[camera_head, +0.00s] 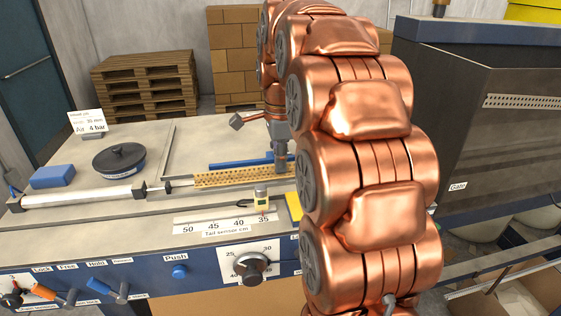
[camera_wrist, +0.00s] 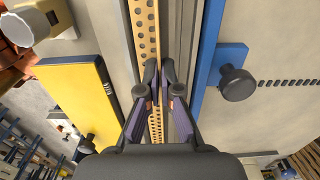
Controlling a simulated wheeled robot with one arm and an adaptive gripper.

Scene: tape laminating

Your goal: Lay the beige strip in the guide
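The beige strip (camera_head: 235,178) is long, straight and perforated. In the head view it lies along the guide (camera_head: 172,184) on the bench top, its right end running behind my arm. My gripper (camera_head: 280,165) points down at the right part of the strip. In the wrist view the strip (camera_wrist: 145,35) runs top to bottom beside a grey rail (camera_wrist: 180,40). My gripper (camera_wrist: 159,78) has its fingertips close together on the strip and looks shut on it. The fingers hide the contact, and I cannot tell whether the strip is fully seated.
A blue bar with a dark knob (camera_wrist: 237,83) stands right of the rail in the wrist view. A yellow block (camera_wrist: 80,95) lies to the left.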

